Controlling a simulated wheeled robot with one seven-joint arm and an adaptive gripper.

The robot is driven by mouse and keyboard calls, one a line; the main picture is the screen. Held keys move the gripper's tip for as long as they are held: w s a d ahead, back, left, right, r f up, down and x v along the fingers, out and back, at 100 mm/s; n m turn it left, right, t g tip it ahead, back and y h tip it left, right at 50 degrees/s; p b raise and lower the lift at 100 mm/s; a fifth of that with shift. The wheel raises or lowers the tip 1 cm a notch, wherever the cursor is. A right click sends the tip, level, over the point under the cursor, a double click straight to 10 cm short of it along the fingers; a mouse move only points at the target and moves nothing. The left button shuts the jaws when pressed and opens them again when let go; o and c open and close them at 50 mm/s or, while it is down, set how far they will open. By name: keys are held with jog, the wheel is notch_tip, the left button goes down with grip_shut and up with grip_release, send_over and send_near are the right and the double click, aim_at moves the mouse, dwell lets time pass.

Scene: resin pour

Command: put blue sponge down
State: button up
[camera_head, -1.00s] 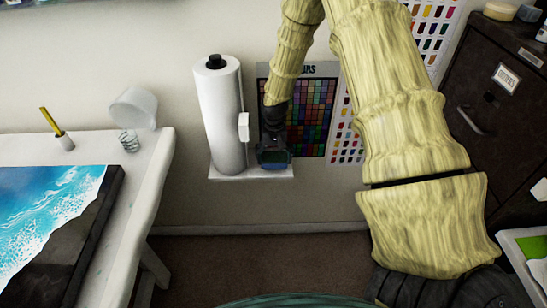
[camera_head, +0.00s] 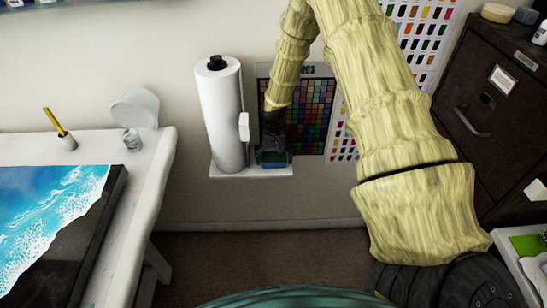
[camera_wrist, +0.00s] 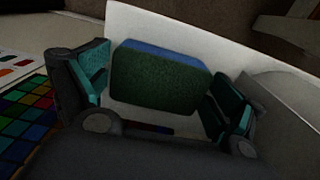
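The sponge (camera_wrist: 160,78), dark green with a blue layer along its far edge, is at the white wall shelf (camera_wrist: 125,25) in the wrist view. My gripper (camera_wrist: 155,95) has one finger on each side of it. A narrow pale gap shows between the left finger and the sponge; the right finger is very close to its edge, and contact there is unclear. The fingers look open around the sponge. In the head view my gripper (camera_head: 273,155) is low over the right part of the shelf (camera_head: 225,173) and mostly hides the sponge.
A white paper roll (camera_head: 222,115) with a black top stands on the shelf, left of my gripper. A color chart (camera_head: 312,105) hangs behind. A white table (camera_head: 150,190) with a blue-and-black resin piece (camera_head: 60,195) is left. A dark cabinet (camera_head: 500,90) stands right.

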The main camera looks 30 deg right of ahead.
aim_at(272, 157)
jog(key=shift+f, duration=0.1)
dwell(0.3)
jog(key=shift+f+b, duration=0.25)
jog(key=shift+b, duration=0.1)
jog(key=r+b, duration=0.1)
jog(key=r, duration=0.4)
jog(key=r+b, duration=0.1)
jog(key=r, duration=0.5)
jog(key=shift+w+a, duration=0.2)
jog(key=s+a+f+n, duration=0.2)
jog(key=s+a+f, duration=0.75)
jog(key=f, duration=0.35)
jog(key=s+a+f+n, duration=0.1)
jog(key=s+a+f, duration=0.2)
jog(key=s, duration=0.7)
jog(key=s+a+f+n, duration=0.1)
jog(key=s+a+f, duration=0.3)
jog(key=s, duration=0.6)
jog(key=s+a+f+n, duration=0.2)
jog(key=s+a+f, duration=0.1)
jog(key=s, duration=0.7)
jog(key=shift+s+a+f, duration=0.2)
jog(key=shift+a+f, duration=0.05)
jog(key=shift+f, duration=0.1)
